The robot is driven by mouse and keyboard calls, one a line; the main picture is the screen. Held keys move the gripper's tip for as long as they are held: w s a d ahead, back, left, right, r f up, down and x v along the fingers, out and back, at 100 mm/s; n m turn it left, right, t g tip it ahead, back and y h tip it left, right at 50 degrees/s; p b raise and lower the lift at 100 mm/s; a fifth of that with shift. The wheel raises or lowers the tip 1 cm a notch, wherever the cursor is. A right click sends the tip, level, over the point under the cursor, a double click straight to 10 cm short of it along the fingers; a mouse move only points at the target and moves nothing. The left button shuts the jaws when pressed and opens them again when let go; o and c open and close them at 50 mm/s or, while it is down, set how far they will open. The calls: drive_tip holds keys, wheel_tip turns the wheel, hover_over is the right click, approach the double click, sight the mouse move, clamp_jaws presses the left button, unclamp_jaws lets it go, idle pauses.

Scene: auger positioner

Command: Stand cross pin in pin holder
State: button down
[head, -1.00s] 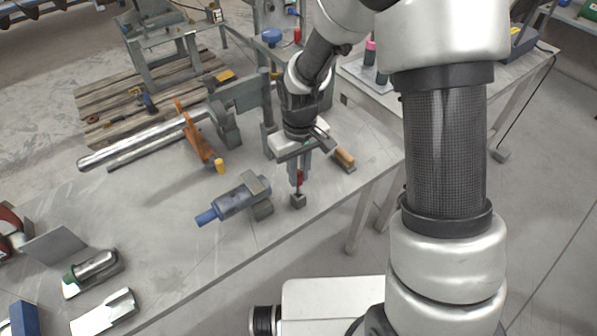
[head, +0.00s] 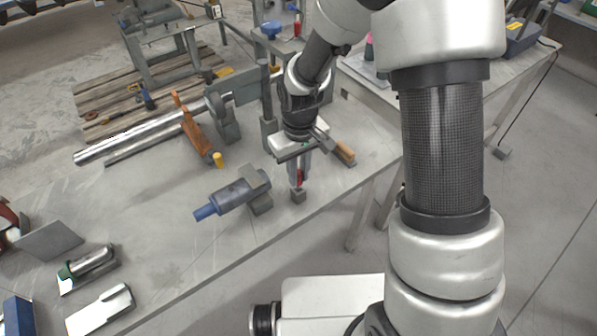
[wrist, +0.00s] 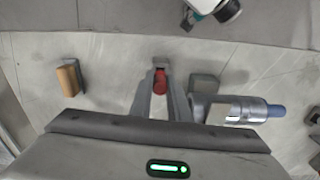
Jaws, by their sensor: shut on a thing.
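The red cross pin (head: 299,178) is upright between the fingers of my gripper (head: 299,184). My gripper is shut on it, and its red end (wrist: 159,84) shows between the fingers in the wrist view. The small grey block that appears to be the pin holder (head: 298,197) stands directly below the pin near the table's front edge. The pin's lower end is at or just above the block's top. I cannot tell whether it is inside a hole, as the fingers and pin hide the top.
A grey-blue cylinder tool (head: 232,196) rests in a grey block left of my gripper. A wooden-handled brush-like tool (head: 343,152) lies to the right. An orange lever (head: 194,128) and long metal shaft (head: 140,138) lie behind left. The table's front edge is close.

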drive_tip(key=shift+f, duration=0.4)
drive_tip(key=c, duration=1.6)
unclamp_jaws()
drive_tip(key=shift+r, duration=0.1)
wheel_tip(320, 180, up, 17)
drive_tip(key=shift+s+d+r+p, duration=0.1)
drive_tip(key=shift+s+r+p, duration=0.1)
drive_tip(key=shift+p, duration=0.8)
